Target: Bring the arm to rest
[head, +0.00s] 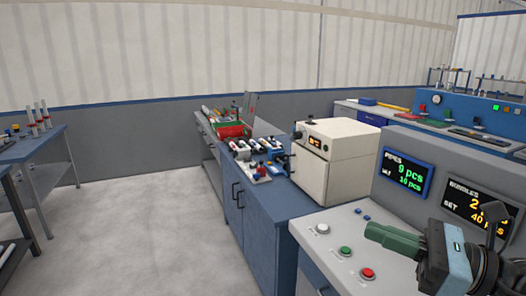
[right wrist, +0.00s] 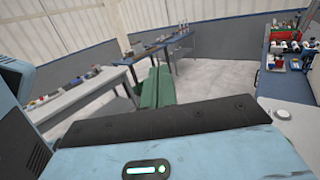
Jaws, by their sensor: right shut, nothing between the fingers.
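My right gripper (head: 372,232) is at the lower right of the head view, in front of the control panel with the two displays. Its green fingers point left and lie together, with nothing between them. In the right wrist view the green fingers (right wrist: 157,72) also lie side by side, shut and empty, with open floor beyond them. My left gripper is in neither view.
The console (head: 330,225) with white, green and red buttons is below and left of my right gripper. A white box-shaped machine (head: 335,150) stands on a blue cabinet (head: 265,215). Benches stand at the left. The grey floor (head: 130,235) between is clear.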

